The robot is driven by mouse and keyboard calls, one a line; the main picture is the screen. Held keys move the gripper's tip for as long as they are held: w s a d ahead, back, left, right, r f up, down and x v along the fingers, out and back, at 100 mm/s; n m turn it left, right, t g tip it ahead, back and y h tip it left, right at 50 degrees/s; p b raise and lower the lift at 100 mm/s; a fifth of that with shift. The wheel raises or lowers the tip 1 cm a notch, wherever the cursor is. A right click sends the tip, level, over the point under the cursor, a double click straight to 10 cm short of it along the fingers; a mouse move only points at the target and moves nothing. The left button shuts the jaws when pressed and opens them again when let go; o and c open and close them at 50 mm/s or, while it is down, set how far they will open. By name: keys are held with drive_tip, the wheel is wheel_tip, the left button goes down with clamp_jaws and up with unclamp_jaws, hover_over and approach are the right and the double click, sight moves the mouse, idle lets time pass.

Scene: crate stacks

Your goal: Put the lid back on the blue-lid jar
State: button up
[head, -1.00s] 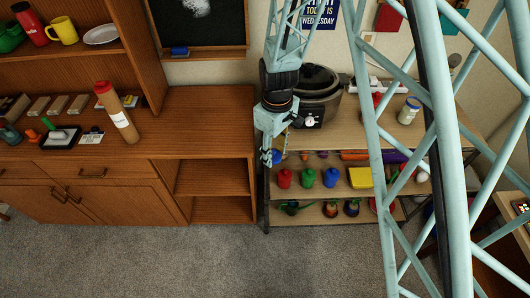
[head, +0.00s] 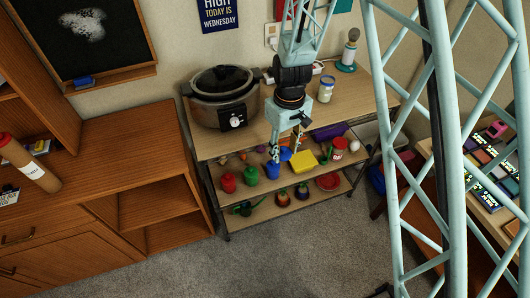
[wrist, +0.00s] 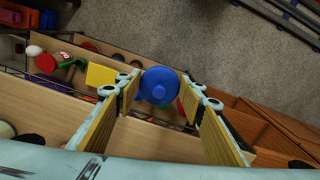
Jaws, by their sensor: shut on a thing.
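My gripper (head: 286,154) is shut on the blue lid (head: 285,154), a round disc with a raised centre. The lid (wrist: 159,86) shows between my two fingertips in the wrist view. In the head view, the blue jar (head: 273,172) stands on the middle shelf of the rack, just below and left of the lid in the picture. The lid appears above the jar and apart from it. My left finger partly covers the jar's top.
A green jar (head: 251,176) and a red jar (head: 228,183) stand left of the blue jar. A yellow block (head: 303,161) and a red can (head: 338,148) are to its right. The rack's top (head: 242,134) overhangs behind, with a slow cooker (head: 222,98) on it.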

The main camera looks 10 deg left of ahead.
drive_tip(key=w+d+f+m+b, duration=0.1)
drive_tip(key=w+d+m, duration=0.2)
drive_tip(key=d, duration=0.7)
drive_tip(key=w+d+m+b, duration=0.1)
drive_tip(key=w+d+m, duration=0.25)
drive_tip(key=d, duration=0.75)
drive_tip(key=w+d+f+m+b, duration=0.1)
drive_tip(key=d+f+m+b, duration=0.1)
drive_tip(key=d+f+b, duration=0.5)
drive_tip(key=shift+w+d+f+m, duration=0.35)
drive_tip(key=shift+w+d, duration=0.05)
drive_tip(key=shift+d, duration=0.1)
drive_tip(key=shift+d, duration=0.1)
